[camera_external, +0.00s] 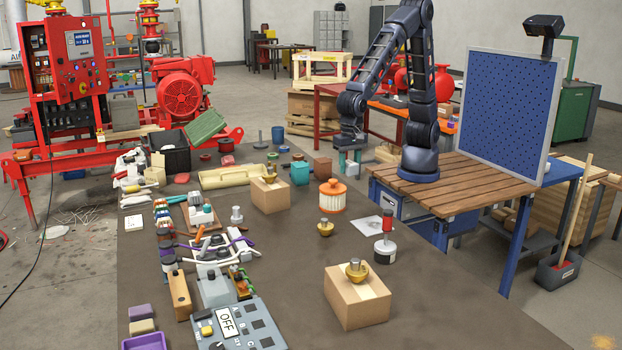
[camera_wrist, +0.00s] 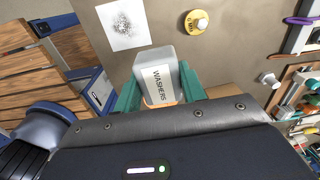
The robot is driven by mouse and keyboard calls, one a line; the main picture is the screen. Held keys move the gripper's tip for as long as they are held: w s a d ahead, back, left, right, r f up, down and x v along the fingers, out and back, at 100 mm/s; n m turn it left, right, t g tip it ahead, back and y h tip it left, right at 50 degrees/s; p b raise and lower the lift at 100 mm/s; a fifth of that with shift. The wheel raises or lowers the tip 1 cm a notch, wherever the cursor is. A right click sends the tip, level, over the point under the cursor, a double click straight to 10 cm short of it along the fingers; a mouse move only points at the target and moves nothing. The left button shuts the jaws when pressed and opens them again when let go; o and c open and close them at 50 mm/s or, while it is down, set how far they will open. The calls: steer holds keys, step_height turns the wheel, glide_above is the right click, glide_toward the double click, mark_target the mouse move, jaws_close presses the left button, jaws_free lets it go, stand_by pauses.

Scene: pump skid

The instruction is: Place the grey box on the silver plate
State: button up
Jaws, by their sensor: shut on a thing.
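My gripper (camera_wrist: 158,88) is shut on a pale grey box (camera_wrist: 162,62) labelled WASHERS, with a teal finger on each side of it. In the external view my gripper (camera_external: 350,160) hangs at the far right side of the dark table, near its edge; the held box is hardly discernible there. A flat pale sheet (camera_wrist: 122,25) with a speckled grey patch lies on the table, beyond the box in the wrist view. It also shows in the external view (camera_external: 372,224). I cannot tell whether it is the silver plate.
An orange-and-white filter (camera_external: 332,196) and cardboard boxes (camera_external: 270,194) are close by. The left side is crowded with tools. Bare tabletop lies around the front cardboard box (camera_external: 357,302).

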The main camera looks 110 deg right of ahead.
glide_above(372, 225)
steer(key=shift+m, duration=0.3)
step_height(372, 225, down, 20)
steer(key=shift+d+f, duration=0.1)
stand_by(0.3)
steer(key=shift+f, duration=0.1)
steer(key=o, duration=1)
steer(key=shift+o, duration=0.2)
